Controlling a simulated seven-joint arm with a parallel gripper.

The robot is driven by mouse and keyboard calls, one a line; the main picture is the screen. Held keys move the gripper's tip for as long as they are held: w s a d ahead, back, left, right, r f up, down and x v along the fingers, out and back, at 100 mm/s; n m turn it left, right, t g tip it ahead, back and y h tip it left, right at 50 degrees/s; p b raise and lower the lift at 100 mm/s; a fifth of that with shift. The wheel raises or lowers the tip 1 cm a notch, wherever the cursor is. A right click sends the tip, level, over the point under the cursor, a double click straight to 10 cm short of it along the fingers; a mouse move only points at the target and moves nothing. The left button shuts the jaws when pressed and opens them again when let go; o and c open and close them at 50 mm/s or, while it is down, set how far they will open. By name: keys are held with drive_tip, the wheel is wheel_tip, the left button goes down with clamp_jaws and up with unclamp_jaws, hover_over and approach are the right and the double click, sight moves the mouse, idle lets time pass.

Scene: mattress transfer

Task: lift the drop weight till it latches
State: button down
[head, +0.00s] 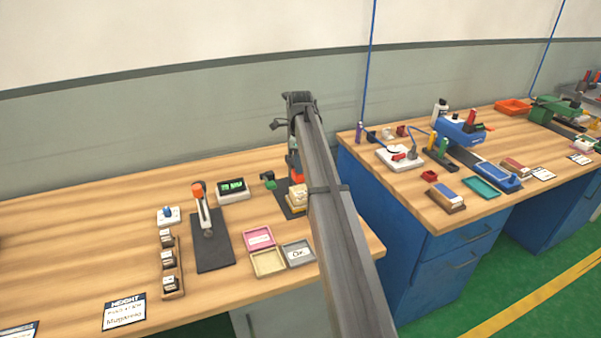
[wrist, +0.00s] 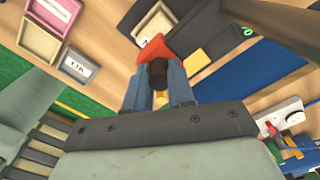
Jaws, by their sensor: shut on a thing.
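In the wrist view my gripper (wrist: 159,84) has its two blue fingers closed around a black knob (wrist: 158,73). An orange-red piece (wrist: 157,46), which looks like the drop weight, adjoins the knob. A tan part (wrist: 155,18) shows beyond it. In the head view the same tester stands at the right end of the near bench, with an orange part (head: 296,178) above a tan block (head: 297,199) on a dark base. My arm covers part of it and hides the gripper there. I cannot tell whether the weight is raised or latched.
Left of the tester are a pink tray (head: 259,238), a tan tray (head: 267,264) and a grey tray (head: 298,254). A green-lit display (head: 233,190) and an orange-topped stand on a dark mat (head: 212,255) are farther left. A second bench (head: 455,215) stands right, across a gap.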

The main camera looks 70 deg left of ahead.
wheel_tip(320, 180, up, 17)
drive_tip(key=shift+a, duration=0.15)
drive_tip(key=shift+r, duration=0.15)
drive_tip(key=c, duration=1.3)
unclamp_jaws()
drive_tip(key=shift+c, duration=0.2)
drive_tip(key=o, duration=0.4)
wheel_tip(320, 180, up, 14)
drive_tip(key=shift+f, duration=0.25)
